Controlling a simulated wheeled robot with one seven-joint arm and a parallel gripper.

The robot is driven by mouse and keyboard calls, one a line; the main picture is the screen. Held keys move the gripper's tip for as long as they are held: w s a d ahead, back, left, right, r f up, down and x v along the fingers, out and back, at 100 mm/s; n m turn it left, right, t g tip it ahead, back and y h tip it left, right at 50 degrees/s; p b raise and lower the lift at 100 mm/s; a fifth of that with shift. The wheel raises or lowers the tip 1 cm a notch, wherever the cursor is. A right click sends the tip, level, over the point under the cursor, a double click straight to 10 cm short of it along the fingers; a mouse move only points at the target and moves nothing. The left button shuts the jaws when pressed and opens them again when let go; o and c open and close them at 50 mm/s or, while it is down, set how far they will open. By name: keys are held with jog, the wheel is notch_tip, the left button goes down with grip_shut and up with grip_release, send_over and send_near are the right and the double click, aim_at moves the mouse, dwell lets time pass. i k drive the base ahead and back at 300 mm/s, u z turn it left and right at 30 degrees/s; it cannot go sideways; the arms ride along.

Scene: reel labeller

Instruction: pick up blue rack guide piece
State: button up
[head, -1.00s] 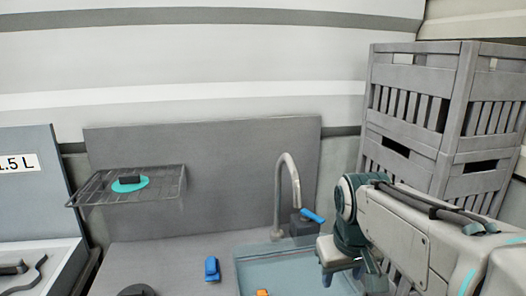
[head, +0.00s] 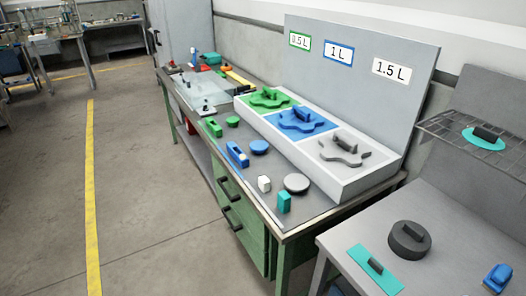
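Several blue pieces show, and I cannot tell which one is called the rack guide piece. A blue shaped plate with a raised grip (head: 301,121) lies in the middle section of the white rack (head: 345,190), under the 1 L label. A blue block with a pale slot (head: 237,154) lies on the bench in front of the rack, beside a blue disc (head: 259,147). Another blue piece (head: 496,278) sits on the grey counter at the lower right. My gripper is out of view.
Green (head: 268,98) and grey (head: 344,150) shaped plates flank the blue one. The wire shelf (head: 460,135) stands at right. Floor left of the bench is clear.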

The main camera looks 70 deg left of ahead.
aim_at(242, 160)
jog(key=u, duration=3.15)
jog(key=i, duration=0.85)
jog(key=u, duration=0.3)
jog(key=i, duration=1.5)
jog(key=z, duration=1)
jog(key=i, duration=0.4)
jog(key=z, duration=0.25)
